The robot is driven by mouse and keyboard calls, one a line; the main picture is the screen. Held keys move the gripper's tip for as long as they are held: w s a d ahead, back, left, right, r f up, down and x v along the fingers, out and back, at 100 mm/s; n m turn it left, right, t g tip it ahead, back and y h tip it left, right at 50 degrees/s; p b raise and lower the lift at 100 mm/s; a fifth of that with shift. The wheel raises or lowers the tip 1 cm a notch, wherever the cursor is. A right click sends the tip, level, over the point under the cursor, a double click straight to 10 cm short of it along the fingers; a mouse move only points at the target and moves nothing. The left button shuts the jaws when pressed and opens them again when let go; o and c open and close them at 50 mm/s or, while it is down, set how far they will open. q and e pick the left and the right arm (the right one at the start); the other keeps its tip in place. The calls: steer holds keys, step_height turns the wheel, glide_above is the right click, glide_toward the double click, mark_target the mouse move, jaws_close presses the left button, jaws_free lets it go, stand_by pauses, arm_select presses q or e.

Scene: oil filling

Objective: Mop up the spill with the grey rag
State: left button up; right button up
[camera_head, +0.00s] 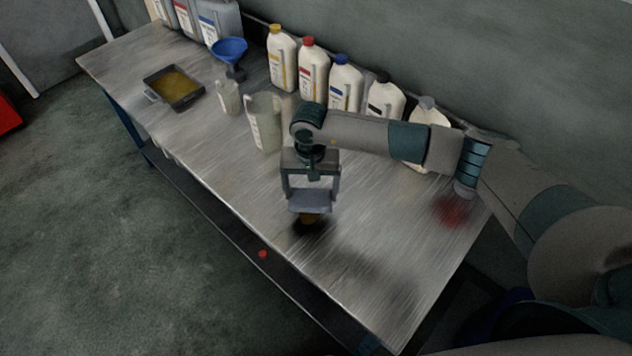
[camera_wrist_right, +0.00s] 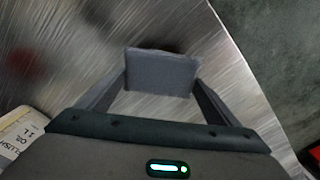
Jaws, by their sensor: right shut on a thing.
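My right gripper (camera_head: 310,200) is over the front middle of the metal workbench (camera_head: 390,300). It is shut on the grey rag (camera_head: 309,204), a flat grey block-like pad, also seen between the fingers in the right wrist view (camera_wrist_right: 161,73). I cannot tell whether the rag touches the bench. A red stain (camera_head: 452,211) lies on the bench further right. My left gripper is not in view.
Several white bottles (camera_head: 343,85) with coloured caps line the wall. A measuring jug (camera_head: 265,122), a smaller jug (camera_head: 228,97), a blue funnel (camera_head: 230,50) and a tray of yellowish liquid (camera_head: 173,88) stand to the left. The bench's front right is clear.

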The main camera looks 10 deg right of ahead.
mark_target(293, 214)
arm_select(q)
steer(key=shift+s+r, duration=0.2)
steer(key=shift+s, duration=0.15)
arm_select(e)
steer(key=shift+w+a, duration=0.15)
steer(key=shift+a, duration=0.05)
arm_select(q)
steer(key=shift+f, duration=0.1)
arm_select(e)
steer(key=shift+f, duration=0.2)
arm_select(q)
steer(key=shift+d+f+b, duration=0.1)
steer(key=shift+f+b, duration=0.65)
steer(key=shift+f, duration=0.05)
arm_select(e)
steer(key=shift+f, duration=2.45)
arm_select(q)
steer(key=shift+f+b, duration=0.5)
steer(key=shift+b, duration=0.05)
arm_select(e)
steer(key=shift+f, duration=0.45)
steer(key=a+b, duration=0.2)
steer(key=a, duration=0.2)
steer(key=shift+f, duration=0.1)
steer(key=shift+a+b, duration=0.3)
steer(key=shift+a, duration=0.15)
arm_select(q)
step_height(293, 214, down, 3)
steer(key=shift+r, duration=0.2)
